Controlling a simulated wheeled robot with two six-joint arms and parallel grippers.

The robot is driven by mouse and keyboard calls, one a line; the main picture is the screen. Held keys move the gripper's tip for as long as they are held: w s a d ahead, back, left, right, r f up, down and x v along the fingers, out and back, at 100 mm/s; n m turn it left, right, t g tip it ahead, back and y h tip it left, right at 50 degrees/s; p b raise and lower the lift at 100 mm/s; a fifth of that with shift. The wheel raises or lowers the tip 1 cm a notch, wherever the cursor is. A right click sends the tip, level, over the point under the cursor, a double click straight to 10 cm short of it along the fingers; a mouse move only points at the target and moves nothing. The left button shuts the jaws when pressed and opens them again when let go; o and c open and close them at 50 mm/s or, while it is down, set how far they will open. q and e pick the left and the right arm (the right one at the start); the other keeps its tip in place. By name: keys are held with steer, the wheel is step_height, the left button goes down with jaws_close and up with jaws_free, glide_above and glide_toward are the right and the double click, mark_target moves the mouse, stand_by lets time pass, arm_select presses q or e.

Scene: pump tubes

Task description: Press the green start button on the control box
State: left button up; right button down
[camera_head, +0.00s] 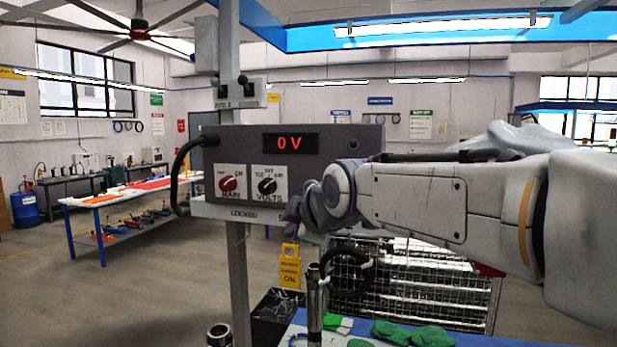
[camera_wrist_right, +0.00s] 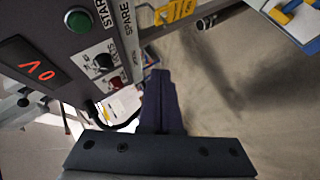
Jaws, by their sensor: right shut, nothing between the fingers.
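The grey control box (camera_head: 330,165) is on a post in the head view, with a red "0 V" display, a red MAIN knob (camera_head: 228,183) and a black VOLTS knob (camera_head: 267,186). The round green start button (camera_wrist_right: 79,19) shows at the top of the right wrist view beside the START label (camera_wrist_right: 103,12); my right arm hides it in the head view. My right gripper (camera_head: 294,210) is shut and empty before the box's lower edge. In the wrist view its fingertips (camera_wrist_right: 159,74) appear off to the side of the button. My left gripper is in neither view.
A wire mesh basket (camera_head: 410,295), a dark bin (camera_head: 272,312), a metal cylinder (camera_head: 314,310) and green gloves (camera_head: 412,334) are below my arm. A black cable (camera_head: 180,160) loops at the box's left. Open floor lies at left.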

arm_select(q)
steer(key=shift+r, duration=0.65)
arm_select(e)
steer(key=shift+n+t, duration=0.5)
steer(key=r, duration=0.1)
steer(key=w+r, duration=0.1)
steer(key=r, duration=0.1)
steer(key=w+r, duration=0.1)
steer(key=shift+d+r, duration=0.2)
steer(key=shift+d, duration=0.15)
arm_select(q)
steer(key=shift+p, duration=0.3)
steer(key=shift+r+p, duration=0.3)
arm_select(e)
steer(key=w+d, duration=0.2)
steer(key=w, duration=0.6)
steer(key=shift+w+d, duration=0.15)
steer(key=shift+d, duration=0.2)
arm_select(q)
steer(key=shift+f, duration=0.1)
arm_select(e)
steer(key=shift+w, duration=0.15)
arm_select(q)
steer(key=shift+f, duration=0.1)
arm_select(e)
steer(key=shift+w+d, duration=0.15)
steer(key=shift+w, duration=0.1)
